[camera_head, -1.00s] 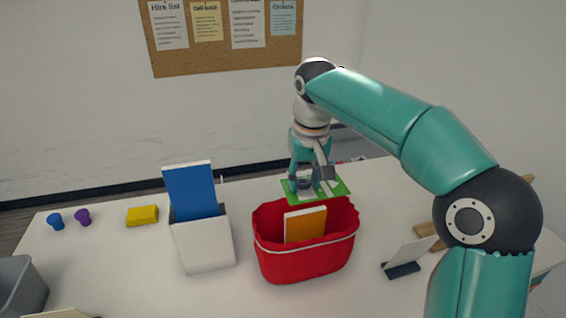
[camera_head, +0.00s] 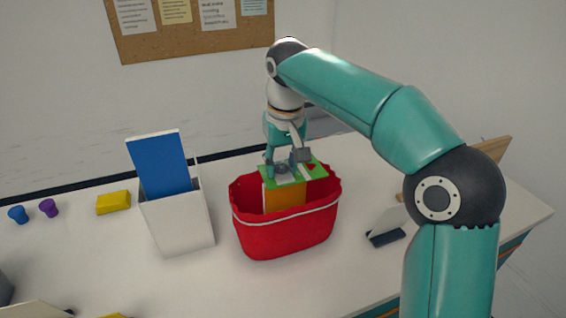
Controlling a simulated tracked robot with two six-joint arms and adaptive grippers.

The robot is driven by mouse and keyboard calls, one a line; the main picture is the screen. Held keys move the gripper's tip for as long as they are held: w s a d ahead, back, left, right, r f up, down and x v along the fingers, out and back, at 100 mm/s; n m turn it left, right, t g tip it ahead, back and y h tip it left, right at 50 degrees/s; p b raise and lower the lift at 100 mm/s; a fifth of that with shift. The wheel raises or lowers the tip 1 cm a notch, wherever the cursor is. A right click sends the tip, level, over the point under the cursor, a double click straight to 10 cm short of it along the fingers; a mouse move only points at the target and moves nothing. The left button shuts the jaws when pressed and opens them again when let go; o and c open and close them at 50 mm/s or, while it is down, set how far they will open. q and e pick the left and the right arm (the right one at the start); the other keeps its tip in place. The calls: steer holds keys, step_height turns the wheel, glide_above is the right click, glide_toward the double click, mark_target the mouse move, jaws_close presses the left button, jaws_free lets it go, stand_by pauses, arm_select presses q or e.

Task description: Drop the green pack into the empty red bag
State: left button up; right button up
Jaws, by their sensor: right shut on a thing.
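The red bag (camera_head: 285,235) stands open on the table in the middle of the view. It is not empty: an orange, white-edged flat thing (camera_head: 284,198) stands upright in it. My right gripper (camera_head: 286,172) is over the bag's mouth, shut on the flat green pack (camera_head: 310,171). The pack lies roughly level at about the rim and covers the top of the orange thing in this view. I cannot tell whether the two touch. The gripper's fingers hide part of the pack. My left gripper is not in view.
A white holder (camera_head: 178,222) with a blue book (camera_head: 158,164) stands left of the bag. A yellow block (camera_head: 113,202), a purple peg (camera_head: 48,208) and a blue peg (camera_head: 17,214) lie farther left. A small dark stand with a white card (camera_head: 387,226) is to the right.

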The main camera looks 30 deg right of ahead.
mark_target(284, 167)
steer(key=o, duration=1.2)
steer(key=shift+o, duration=0.2)
steer(key=shift+r, duration=0.15)
step_height(284, 167, up, 12)
steer(key=s, duration=0.1)
steer(key=shift+s+a+f, duration=0.2)
steer(key=shift+s+f, duration=0.05)
steer(key=shift+s, duration=0.15)
steer(key=shift+f, duration=0.1)
